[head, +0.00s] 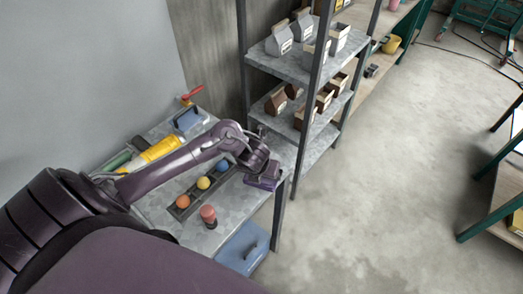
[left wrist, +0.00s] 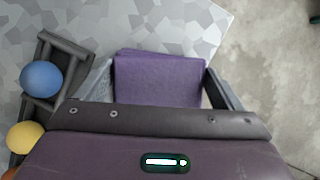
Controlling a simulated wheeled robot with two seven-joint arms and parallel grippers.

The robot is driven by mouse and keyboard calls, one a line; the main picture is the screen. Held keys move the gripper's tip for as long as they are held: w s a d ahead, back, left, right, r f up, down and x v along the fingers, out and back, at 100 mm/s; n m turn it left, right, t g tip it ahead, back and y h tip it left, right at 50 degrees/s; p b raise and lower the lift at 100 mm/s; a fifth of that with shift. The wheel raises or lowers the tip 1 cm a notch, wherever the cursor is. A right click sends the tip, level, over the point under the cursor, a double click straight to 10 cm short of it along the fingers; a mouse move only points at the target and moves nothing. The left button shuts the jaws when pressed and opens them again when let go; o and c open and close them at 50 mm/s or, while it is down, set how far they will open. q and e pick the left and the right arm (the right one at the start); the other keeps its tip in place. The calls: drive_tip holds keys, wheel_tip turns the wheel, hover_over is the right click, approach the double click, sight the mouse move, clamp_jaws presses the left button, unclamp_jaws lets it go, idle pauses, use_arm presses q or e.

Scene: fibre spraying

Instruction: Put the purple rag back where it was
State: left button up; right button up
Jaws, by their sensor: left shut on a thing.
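The purple rag (left wrist: 160,78) is a folded flat piece between the two fingers of my left gripper (left wrist: 162,88) in the left wrist view. The fingers are shut on it from both sides. In the head view my left gripper (head: 265,172) is at the right end of the grey-patterned table (head: 233,205), with the rag (head: 262,184) at its tip near the table's edge. I cannot tell whether the rag touches the tabletop. My right gripper is not in view.
A dark rack (head: 193,193) holds orange, yellow and blue balls (head: 222,165) left of the gripper. A yellow object (head: 160,148) and blue item (head: 187,119) lie behind. A metal shelf (head: 290,68) with boxes stands beyond.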

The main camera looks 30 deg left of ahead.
use_arm(q)
drive_tip(key=o, duration=0.7)
drive_tip(key=shift+c, duration=0.2)
drive_tip(key=p+v, duration=0.6)
drive_tip(key=v, duration=0.6)
drive_tip(key=shift+d, duration=0.1)
